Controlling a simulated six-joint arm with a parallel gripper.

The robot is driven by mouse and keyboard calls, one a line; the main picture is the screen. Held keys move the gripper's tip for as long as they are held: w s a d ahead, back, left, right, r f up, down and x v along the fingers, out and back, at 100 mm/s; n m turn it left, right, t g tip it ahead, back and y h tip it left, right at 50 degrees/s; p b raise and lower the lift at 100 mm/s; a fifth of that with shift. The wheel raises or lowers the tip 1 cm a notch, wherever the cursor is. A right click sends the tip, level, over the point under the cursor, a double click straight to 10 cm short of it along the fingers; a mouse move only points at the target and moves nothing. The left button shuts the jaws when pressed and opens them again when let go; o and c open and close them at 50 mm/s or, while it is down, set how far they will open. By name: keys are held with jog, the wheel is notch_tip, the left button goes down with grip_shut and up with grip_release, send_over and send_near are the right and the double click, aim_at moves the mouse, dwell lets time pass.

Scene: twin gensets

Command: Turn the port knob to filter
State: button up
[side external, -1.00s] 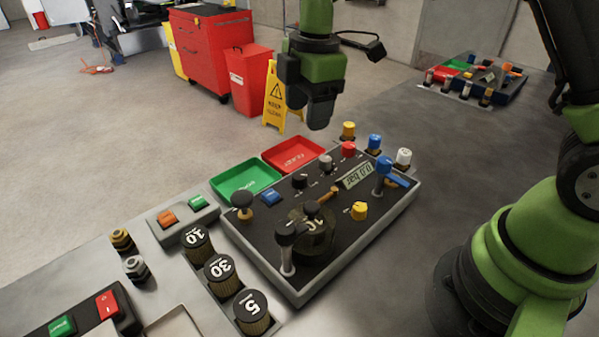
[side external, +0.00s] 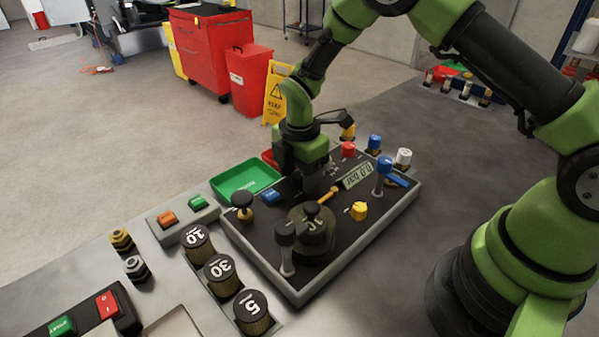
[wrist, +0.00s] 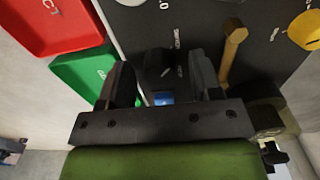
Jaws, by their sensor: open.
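The dark control panel (side external: 345,235) lies on the bench with several knobs and levers on it. My gripper (side external: 316,188) is low over its far-left part and hides the black and grey knobs there in the side view. In the wrist view my gripper (wrist: 160,85) is open, with a finger on either side of a small dark knob (wrist: 158,62). I cannot tell whether the fingers touch it. White lettering lies beside this knob, too small and partly hidden to read, so its setting and whether it is the port knob are unclear.
A brass lever (side external: 328,194) and the pressure display (side external: 358,176) are close to the right of my gripper. A green tray (side external: 245,177) and a mostly hidden red tray are beside the panel. A yellow knob (side external: 359,211) and blue valve handle (side external: 384,168) stand further right.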

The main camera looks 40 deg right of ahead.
jog(key=c, duration=0.9)
jog(key=shift+c, duration=0.2)
jog(key=shift+m, duration=0.4)
jog(key=m, duration=0.8)
jog(key=shift+m, duration=0.3)
jog(key=m, duration=0.4)
jog(key=shift+m, duration=2.2)
